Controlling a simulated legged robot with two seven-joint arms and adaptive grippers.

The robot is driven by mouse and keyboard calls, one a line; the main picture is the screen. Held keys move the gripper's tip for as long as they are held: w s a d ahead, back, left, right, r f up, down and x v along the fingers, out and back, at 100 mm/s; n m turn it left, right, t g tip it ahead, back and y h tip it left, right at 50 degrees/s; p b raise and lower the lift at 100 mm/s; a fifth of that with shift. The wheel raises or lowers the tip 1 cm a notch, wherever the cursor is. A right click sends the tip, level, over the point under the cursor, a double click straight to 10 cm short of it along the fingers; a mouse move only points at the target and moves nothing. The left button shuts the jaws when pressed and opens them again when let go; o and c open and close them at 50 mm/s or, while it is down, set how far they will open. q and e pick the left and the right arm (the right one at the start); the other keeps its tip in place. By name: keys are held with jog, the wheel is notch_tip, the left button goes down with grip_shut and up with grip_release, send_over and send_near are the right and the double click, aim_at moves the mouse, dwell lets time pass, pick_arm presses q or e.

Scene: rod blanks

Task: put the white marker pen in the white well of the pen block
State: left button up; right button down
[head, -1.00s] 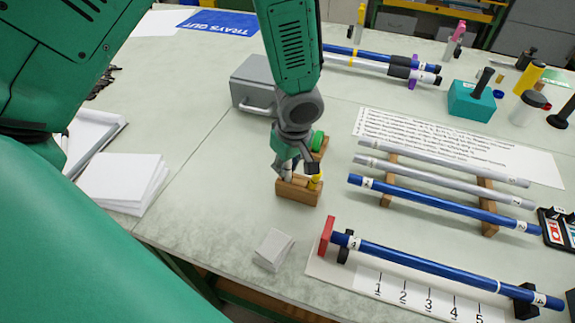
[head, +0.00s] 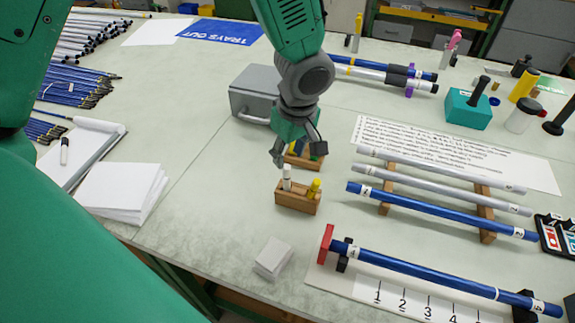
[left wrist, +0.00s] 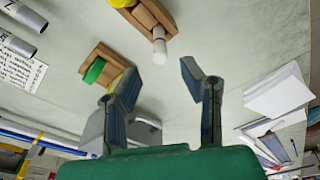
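The white marker pen (head: 287,178) stands upright in the left end of the small wooden pen block (head: 296,204). A yellow pen (head: 314,189) stands toward the block's right end. I cannot make out the well colours. My left gripper (head: 297,152) is above and behind the block, apart from the pen. In the left wrist view the white pen (left wrist: 159,46) rises from the block (left wrist: 150,14), beyond the spread, empty fingers of my left gripper (left wrist: 153,80). My right gripper is not in view.
A second wooden block (head: 304,160) with a green-capped pen (left wrist: 94,70) stands just behind. A grey metal box (head: 252,95) is at the back left. White cards (head: 273,258) lie in front; racked rods (head: 440,208) are right. Bare table lies left of the block.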

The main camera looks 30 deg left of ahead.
pick_arm(q)
jog(key=shift+d+r, duration=0.15)
jog(key=shift+r, duration=0.75)
jog(key=shift+d+r, duration=0.15)
jog(key=shift+r, duration=0.7)
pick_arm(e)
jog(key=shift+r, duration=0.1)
pick_arm(q)
jog(key=shift+s, duration=0.1)
